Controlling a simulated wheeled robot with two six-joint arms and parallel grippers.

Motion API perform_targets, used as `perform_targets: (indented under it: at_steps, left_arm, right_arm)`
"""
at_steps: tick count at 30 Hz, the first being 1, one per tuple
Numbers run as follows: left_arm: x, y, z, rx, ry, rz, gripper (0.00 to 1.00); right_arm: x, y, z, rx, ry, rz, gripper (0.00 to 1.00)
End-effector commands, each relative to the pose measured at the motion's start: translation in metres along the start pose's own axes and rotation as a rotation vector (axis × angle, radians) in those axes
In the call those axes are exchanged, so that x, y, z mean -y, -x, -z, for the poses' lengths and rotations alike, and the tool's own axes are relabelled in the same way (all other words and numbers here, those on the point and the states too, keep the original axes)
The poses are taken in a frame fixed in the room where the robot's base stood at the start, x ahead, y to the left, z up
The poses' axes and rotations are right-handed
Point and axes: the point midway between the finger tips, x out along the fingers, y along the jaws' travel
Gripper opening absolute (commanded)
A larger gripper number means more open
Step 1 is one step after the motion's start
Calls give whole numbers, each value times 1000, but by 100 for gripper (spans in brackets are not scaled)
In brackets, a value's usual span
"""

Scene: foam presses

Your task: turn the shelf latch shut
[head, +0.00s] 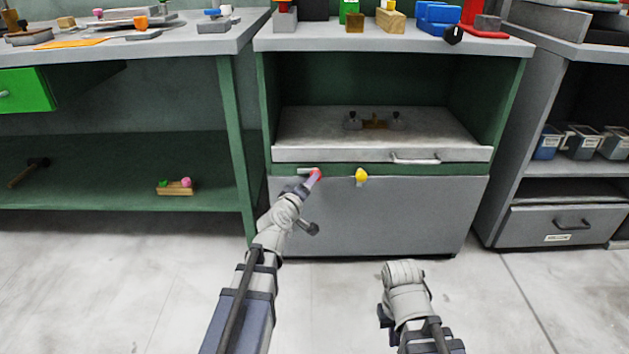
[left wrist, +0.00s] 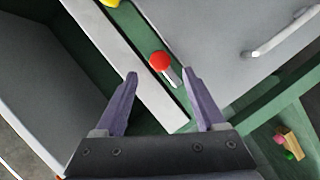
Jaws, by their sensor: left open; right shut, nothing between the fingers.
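Two small latches sit on the green rail under the pull-out shelf (head: 376,153). One has a red knob (head: 317,174) and a short silver bar, which runs roughly along the rail. The other has a yellow knob (head: 361,175), to the right. My left gripper (left wrist: 160,76) is open in the left wrist view, and the red knob (left wrist: 160,61) shows just beyond and between its fingertips. I cannot tell whether they touch. The yellow knob is cut off at that view's top edge. My right gripper (head: 384,316) is shut and empty, low in front of the cabinet, partly hidden by its wrist.
A grey panel (head: 400,215) lies below the rail; the left wrist view shows a silver handle (left wrist: 280,35) on it. The shelf front has a handle (head: 415,160). An open green drawer (head: 25,92) is at left. The floor in front is clear.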

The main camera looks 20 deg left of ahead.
Motion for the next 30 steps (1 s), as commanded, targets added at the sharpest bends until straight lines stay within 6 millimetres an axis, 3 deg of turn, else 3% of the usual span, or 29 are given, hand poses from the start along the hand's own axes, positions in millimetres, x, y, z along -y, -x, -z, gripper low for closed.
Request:
perform_targets:
  at_steps: [16,26,30]
  left_arm:
    - [1,-72,-1,2,-1,0,72]
    - [0,-75,-1,2,-2,0,72]
    - [0,-75,-1,2,-2,0,56]
  right_arm:
    - [2,-16,1,0,0,0,0]
    - [2,-16,1,0,0,0,0]
    - [2,-16,1,0,0,0,0]
